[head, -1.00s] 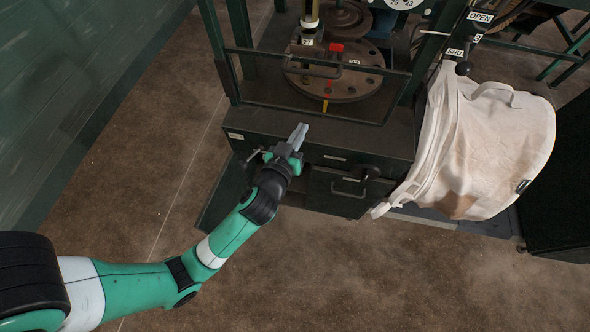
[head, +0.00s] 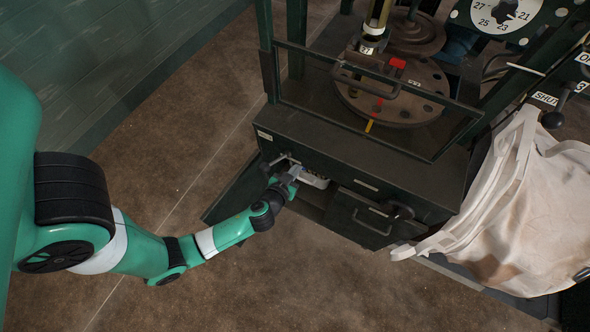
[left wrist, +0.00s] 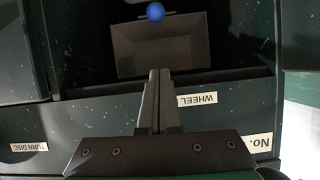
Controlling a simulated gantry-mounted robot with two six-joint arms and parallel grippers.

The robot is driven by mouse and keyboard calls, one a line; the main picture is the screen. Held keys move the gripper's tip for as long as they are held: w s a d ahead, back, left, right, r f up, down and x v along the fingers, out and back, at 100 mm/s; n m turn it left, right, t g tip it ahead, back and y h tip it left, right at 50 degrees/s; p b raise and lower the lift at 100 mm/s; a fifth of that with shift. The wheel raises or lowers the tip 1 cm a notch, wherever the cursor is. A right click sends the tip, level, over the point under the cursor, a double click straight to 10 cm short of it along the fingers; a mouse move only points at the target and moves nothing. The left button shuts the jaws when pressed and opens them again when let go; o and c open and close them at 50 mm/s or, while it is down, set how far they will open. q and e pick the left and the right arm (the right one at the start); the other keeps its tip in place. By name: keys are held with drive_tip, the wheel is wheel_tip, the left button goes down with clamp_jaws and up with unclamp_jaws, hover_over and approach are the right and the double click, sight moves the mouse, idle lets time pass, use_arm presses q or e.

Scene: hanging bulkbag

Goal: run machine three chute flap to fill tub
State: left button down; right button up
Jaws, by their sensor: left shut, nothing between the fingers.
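My left gripper (head: 293,175) is shut and empty at the left front of the dark machine cabinet (head: 350,165). In the left wrist view its fingers (left wrist: 158,85) lie together, pointing toward a dark opening. A pale, tray-like thing (head: 318,181) shows in the cabinet's front opening beside the gripper; I cannot tell whether it is the tub. A lever with a black knob (head: 553,119) stands at the right by labels reading SHUT and 3, with OPEN partly cut off. The chute flap cannot be made out. My right gripper is out of view.
A pale bulk bag (head: 530,210) hangs right of the cabinet. A guard frame with a handle stands before a round disc (head: 400,95). A drawer (head: 362,215) sits right of the opening. A blue ball (left wrist: 155,12) shows in the wrist view. The front floor is clear.

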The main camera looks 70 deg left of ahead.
use_arm(q)
drive_tip(key=x, duration=0.3)
drive_tip(key=b+x, duration=0.1)
drive_tip(key=x, duration=0.1)
drive_tip(key=shift+w+a+f+b, duration=0.15)
drive_tip(key=shift+f+b, duration=0.15)
drive_tip(key=shift+f, duration=0.1)
drive_tip(key=f+b, duration=0.2)
drive_tip(key=f, duration=0.1)
drive_tip(key=shift+s+f, duration=0.25)
